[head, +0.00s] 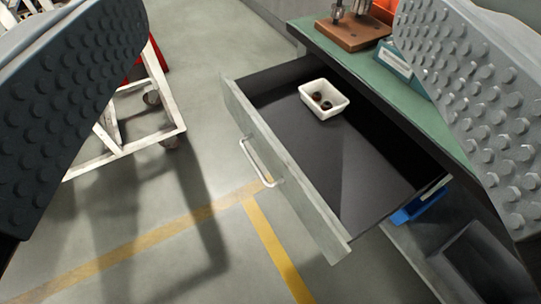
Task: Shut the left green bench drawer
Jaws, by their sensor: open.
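The left green bench drawer (335,185) stands pulled out from under the green bench top (365,75). Its grey front panel (285,170) faces left and carries a metal bar handle (258,163). A small white tray (324,99) with a few dark round parts sits inside the drawer near its far end. My gripper (270,120) is open, with one studded finger at the left edge and the other at the right. Nothing is held between the fingers. The drawer shows in the gap between them, and the right finger hides part of the bench.
A white wheeled frame (125,140) stands on the floor at the left. A wooden block with metal fittings (352,30) stands on the bench. A blue bin (421,204) and a grey shelf (400,252) are below the drawer. Floor with yellow lines (272,240) is clear before the drawer.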

